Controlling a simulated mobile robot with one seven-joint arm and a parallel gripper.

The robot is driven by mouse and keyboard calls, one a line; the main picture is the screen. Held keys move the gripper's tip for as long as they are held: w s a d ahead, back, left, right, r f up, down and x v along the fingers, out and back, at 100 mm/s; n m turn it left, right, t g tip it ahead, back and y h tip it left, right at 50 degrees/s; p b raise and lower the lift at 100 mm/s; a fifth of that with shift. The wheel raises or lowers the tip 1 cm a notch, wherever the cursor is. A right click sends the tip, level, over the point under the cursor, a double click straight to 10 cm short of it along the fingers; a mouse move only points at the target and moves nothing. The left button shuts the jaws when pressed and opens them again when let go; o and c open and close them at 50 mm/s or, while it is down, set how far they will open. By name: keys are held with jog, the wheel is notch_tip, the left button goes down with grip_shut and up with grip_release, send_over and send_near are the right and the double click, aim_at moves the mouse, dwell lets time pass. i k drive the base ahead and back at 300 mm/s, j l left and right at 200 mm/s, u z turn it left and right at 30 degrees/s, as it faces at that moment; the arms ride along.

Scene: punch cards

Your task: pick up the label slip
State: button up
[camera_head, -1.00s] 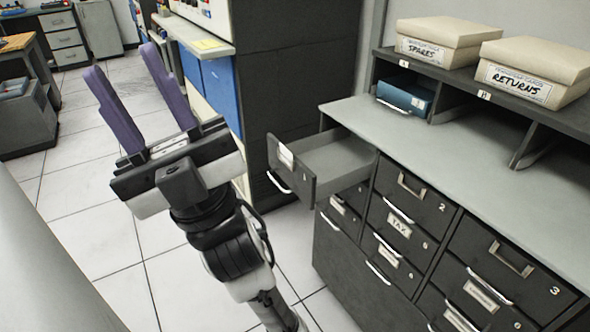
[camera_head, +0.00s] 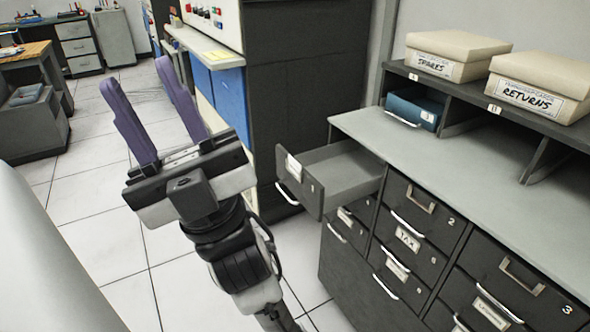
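My gripper (camera_head: 137,74) is at the left, raised above the floor, with its two purple fingers apart and nothing between them. I cannot tell for certain which piece is the label slip. A small white slip (camera_head: 294,168) shows on the front of the pulled-out drawer (camera_head: 345,175), and a yellow slip (camera_head: 215,55) lies on the pale ledge (camera_head: 200,45) of the tall machine. My gripper appears apart from both. Drawers 2 and 3 carry label frames (camera_head: 418,200) that look empty. A TAX label (camera_head: 408,239) sits on a lower drawer.
The dark drawer cabinet (camera_head: 350,279) has a grey top (camera_head: 440,155), mostly clear. Boxes marked SPARES (camera_head: 431,66) and RETURNS (camera_head: 527,98) stand on its upper shelf, with a blue drawer (camera_head: 412,108) below. The open drawer juts out left. Tiled floor (camera_head: 95,205) is free around the arm.

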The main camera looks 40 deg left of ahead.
aim_at(294, 165)
jog(key=j+z, duration=0.2)
jog(key=j, duration=0.2)
jog(key=k+j+z, duration=0.2)
jog(key=j, duration=0.25)
jog(key=j+z, duration=0.2)
jog(key=j, duration=0.2)
